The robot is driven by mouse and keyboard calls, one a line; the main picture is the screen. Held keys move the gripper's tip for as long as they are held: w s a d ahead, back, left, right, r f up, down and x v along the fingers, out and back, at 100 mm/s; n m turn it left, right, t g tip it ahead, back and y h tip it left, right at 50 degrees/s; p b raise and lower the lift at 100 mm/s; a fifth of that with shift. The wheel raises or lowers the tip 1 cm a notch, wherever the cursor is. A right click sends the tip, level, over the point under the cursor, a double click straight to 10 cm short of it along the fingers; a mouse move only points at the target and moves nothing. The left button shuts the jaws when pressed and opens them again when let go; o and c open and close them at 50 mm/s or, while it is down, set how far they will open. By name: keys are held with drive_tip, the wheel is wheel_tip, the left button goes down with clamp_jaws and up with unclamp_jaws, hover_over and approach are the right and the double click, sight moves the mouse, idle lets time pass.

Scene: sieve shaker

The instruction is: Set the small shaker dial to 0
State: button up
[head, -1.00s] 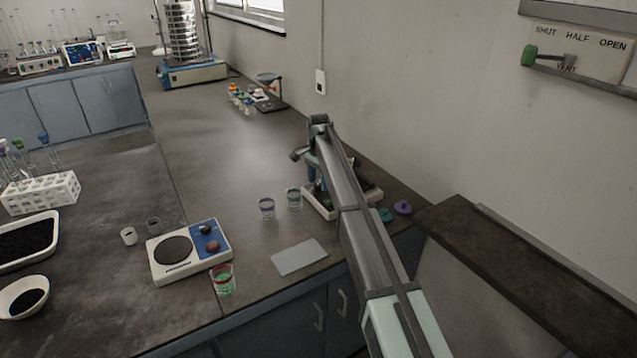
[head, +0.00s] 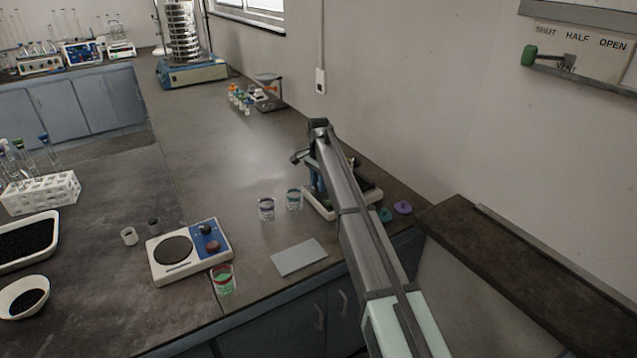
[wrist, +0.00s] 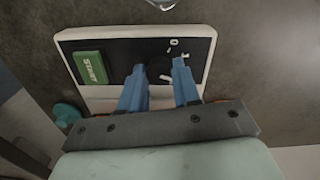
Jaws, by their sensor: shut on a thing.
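The small shaker (wrist: 204,48) has a pale casing with a black panel and a green START button (wrist: 90,68). In the head view the shaker (head: 321,210) is largely hidden behind my arm. Its dark dial (wrist: 158,71) is on the panel to the right of the START button. My gripper (wrist: 157,69) has its two blue fingers on either side of the dial and is shut on it. White marks show around the dial, but I cannot read which number it points to. My gripper (head: 316,180) also shows over the shaker in the head view.
Two small glass beakers (head: 266,208) stand left of the shaker. A grey plate (head: 299,257) lies in front. A teal cap (head: 386,215) and a purple cap (head: 403,207) lie at right, near the wall. A balance-like device (head: 160,270) stands further left.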

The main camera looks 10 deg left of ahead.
drive_tip(key=shift+c, duration=0.6)
drive_tip(key=shift+n, duration=0.3)
drive_tip(key=n, duration=0.3)
drive_tip(key=shift+n, duration=0.4)
drive_tip(key=n, duration=0.3)
drive_tip(key=shift+n, duration=0.3)
drive_tip(key=n, duration=0.4)
drive_tip(key=shift+n, duration=2)
